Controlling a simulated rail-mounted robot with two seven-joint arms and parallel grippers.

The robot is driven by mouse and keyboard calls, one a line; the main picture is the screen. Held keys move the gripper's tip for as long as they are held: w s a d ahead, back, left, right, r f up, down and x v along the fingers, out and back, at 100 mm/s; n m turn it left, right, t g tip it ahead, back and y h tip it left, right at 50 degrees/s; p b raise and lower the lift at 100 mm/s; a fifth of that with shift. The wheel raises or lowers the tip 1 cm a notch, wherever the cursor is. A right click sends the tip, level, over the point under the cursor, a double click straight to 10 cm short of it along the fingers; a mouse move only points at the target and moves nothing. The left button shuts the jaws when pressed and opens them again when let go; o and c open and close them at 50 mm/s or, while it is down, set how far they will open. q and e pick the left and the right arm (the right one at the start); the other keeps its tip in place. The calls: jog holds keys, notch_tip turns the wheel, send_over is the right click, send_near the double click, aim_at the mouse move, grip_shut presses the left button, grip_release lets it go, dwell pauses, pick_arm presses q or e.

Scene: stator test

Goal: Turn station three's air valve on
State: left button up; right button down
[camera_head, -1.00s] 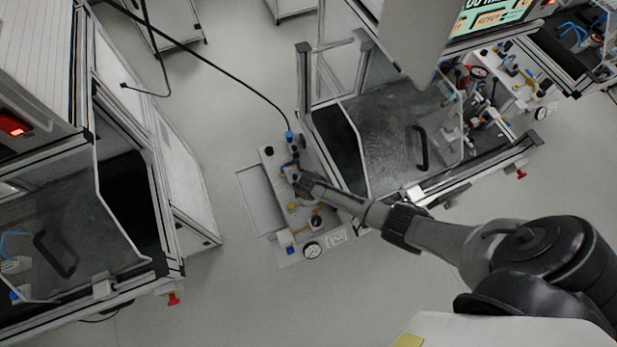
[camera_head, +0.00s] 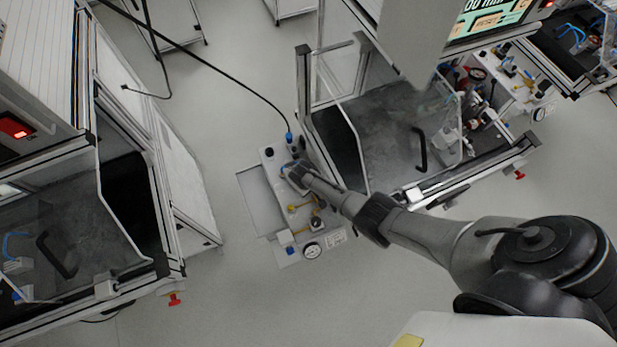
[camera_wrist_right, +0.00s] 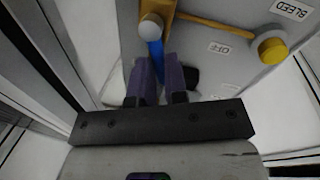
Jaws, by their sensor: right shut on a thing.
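The air panel (camera_head: 268,158) is a light plate beside the middle station, carrying valves, fittings and a round gauge (camera_head: 312,251). My right gripper (camera_head: 288,172) is at its upper part and covers the valve there. In the right wrist view a blue lever (camera_wrist_right: 156,52) runs down from a brass valve body (camera_wrist_right: 157,14). My right gripper (camera_wrist_right: 160,88) is shut on this blue lever, with a dark finger on either side. The lever's lower end is hidden between the fingers. My left gripper is not in view.
A yellow knob (camera_wrist_right: 272,47) marked BLEED sits beside the valve. A black hose (camera_head: 240,84) runs to the blue fitting (camera_head: 289,136) at the panel's top. The station's frame post (camera_head: 305,95) stands close right of the gripper. Open floor (camera_head: 225,290) lies in front.

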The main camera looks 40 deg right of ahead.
jog(key=shift+d+m+g, duration=0.2)
jog(key=shift+d+m, duration=0.15)
jog(key=shift+m, duration=0.6)
jog(key=shift+d+m+g, duration=0.2)
jog(key=shift+d+m, duration=0.1)
jog(key=shift+m, duration=0.65)
jog(key=c, duration=1.1)
grip_release()
jog(key=shift+c, duration=0.2)
jog(key=shift+r, duration=0.1)
